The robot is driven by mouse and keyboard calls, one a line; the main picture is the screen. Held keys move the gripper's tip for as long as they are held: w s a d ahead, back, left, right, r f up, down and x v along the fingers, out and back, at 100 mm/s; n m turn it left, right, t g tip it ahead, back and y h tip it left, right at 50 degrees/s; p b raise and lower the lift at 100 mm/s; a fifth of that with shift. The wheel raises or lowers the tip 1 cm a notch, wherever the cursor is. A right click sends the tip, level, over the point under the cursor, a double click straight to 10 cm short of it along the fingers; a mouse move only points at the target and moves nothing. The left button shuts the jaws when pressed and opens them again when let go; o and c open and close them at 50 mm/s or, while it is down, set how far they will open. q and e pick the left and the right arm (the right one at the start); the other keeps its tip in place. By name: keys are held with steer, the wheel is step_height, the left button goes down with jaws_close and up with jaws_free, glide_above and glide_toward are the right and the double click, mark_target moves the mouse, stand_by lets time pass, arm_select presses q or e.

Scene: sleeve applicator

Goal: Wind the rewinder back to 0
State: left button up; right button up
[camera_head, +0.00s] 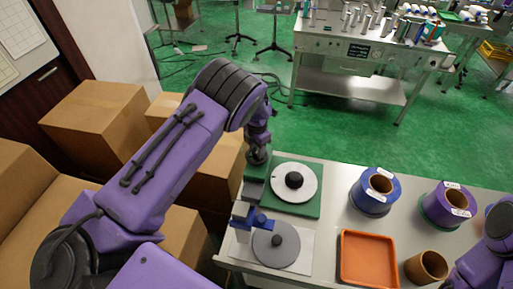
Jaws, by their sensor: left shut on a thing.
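A device with a white dial (306,194) and a black central knob (294,180) sits on a green base plate (305,210) at the table's left end. A small mark shows on the dial's left side; no number is readable. In front of it is a grey disc (276,253) with a hub, beside a blue fitting (253,221). I cannot tell which of these is the rewinder. My left gripper (257,157) points down at the green base's back left corner. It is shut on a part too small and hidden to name. My right gripper is out of view.
An orange tray (368,283), a blue roll (370,206), a purple roll (440,211) and a brown tube (426,266) stand on the table to the right. Cardboard boxes (92,105) crowd the left. My right arm shows at the right edge.

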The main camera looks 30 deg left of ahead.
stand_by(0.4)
arm_select(q)
steer(key=o, duration=1.1)
steer(key=shift+c, duration=0.2)
step_height(320, 180, up, 10)
steer(key=b, duration=0.3)
steer(key=shift+r, duration=0.25)
